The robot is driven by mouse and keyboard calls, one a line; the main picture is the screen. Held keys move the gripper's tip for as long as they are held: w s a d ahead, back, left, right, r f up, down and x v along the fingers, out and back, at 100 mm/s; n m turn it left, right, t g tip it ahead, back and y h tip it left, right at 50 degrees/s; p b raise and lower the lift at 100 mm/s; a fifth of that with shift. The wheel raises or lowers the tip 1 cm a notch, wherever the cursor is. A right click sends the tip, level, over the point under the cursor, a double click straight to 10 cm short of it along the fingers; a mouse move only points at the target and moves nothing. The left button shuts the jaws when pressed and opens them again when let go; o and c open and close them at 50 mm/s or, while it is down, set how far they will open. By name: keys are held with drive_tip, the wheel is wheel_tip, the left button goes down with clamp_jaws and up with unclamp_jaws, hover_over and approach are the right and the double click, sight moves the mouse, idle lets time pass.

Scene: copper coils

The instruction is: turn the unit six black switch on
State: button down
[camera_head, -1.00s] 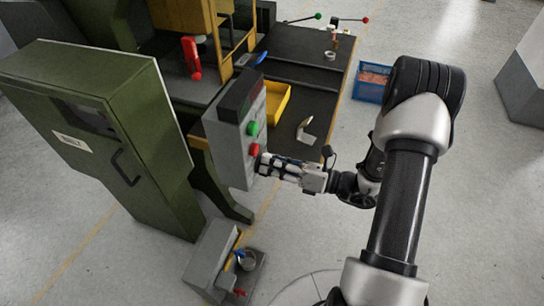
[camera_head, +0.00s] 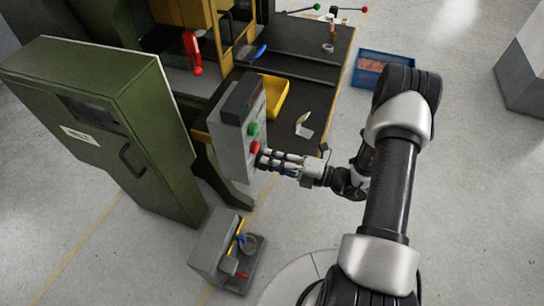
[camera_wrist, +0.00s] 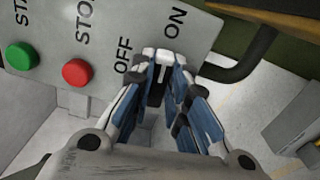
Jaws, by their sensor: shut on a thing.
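The grey control box (camera_head: 228,150) faces right in the head view, with a green button (camera_head: 253,129) above a red button (camera_head: 254,147). In the wrist view its panel (camera_wrist: 140,25) shows STOP, OFF and ON lettering, with the green button (camera_wrist: 21,56) and red button (camera_wrist: 77,72) at left. The black switch (camera_wrist: 156,92) lies between OFF and ON, largely hidden by my fingers. My gripper (camera_wrist: 160,56) is shut on it, with blue-and-white fingers on both sides. In the head view my gripper (camera_head: 262,158) touches the panel below the red button.
A green cabinet (camera_head: 150,130) stands left of the box. A yellow tray (camera_head: 271,98) lies on the dark bench (camera_head: 310,52) behind it. A grey pedal unit (camera_head: 215,245) is on the floor below. A blue crate (camera_head: 371,64) stands at right.

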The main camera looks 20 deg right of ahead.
drive_tip(key=shift+m, duration=0.5)
drive_tip(key=c, duration=1.6)
unclamp_jaws()
drive_tip(key=shift+o, duration=0.2)
drive_tip(key=v, duration=1.2)
